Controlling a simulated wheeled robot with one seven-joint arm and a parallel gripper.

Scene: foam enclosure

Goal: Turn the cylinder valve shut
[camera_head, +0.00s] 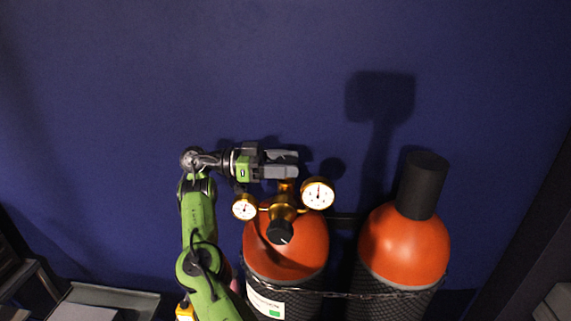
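The left gas cylinder (300,250) is orange-topped and upright. A brass regulator (284,206) with two round white gauges and a black knob (280,232) sits at its top. A brass stem (286,187) rises above the regulator to just under my gripper. The cylinder valve's handle is not clearly visible; my gripper covers the area above the stem. My gripper (296,164) comes in from the left, its two grey fingers pointing right, one above the other in the picture. Only a narrow gap shows between the fingers, and I cannot tell whether they hold anything.
A second orange cylinder (405,245) with a black cap (421,185) stands to the right. A chain (340,294) runs across both cylinders. The right gauge (318,193) is close below my fingertips. A blue wall (200,70) is behind; grey trays lie at lower left.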

